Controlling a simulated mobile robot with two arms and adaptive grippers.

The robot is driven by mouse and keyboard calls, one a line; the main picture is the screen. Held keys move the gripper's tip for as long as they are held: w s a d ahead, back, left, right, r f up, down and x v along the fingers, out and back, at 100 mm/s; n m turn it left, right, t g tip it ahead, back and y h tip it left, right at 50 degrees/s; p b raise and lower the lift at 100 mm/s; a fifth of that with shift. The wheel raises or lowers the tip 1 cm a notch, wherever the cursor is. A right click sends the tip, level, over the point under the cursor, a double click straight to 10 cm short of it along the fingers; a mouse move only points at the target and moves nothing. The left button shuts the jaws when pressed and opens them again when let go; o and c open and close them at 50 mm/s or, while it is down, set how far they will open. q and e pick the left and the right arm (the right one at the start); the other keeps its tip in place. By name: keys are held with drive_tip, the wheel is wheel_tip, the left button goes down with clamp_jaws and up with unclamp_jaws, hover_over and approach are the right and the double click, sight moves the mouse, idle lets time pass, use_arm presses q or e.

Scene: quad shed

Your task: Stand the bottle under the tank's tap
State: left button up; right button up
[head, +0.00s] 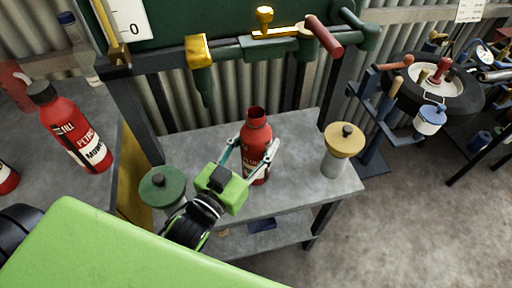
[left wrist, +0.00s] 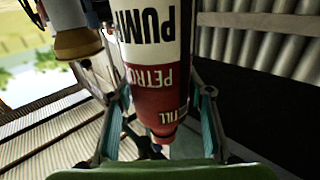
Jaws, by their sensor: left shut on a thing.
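A red bottle (head: 257,138) with an open neck and a white label stands upright over the grey shelf below the dark green tank (head: 215,18). I cannot tell whether its base touches the shelf. My left gripper (head: 250,160) is shut on its sides; the bottle also shows between the fingers in the left wrist view (left wrist: 152,70). A green spout with a yellow top (head: 202,75) hangs from the tank's frame, left of and above the bottle's neck. A brass valve with a red-handled lever (head: 323,36) is above and right of the bottle. My right gripper is out of view.
A green-lidded container (head: 162,187) stands left on the shelf, and a yellow-lidded one (head: 343,142) right. A capped red bottle (head: 75,128) stands on the left bench. A wheel on a stand (head: 428,85) is at right, beyond open floor.

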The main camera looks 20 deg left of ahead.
use_arm(q)
drive_tip(key=shift+f, duration=1.15)
drive_tip(key=o, duration=1.2)
drive_tip(key=shift+s, duration=0.1)
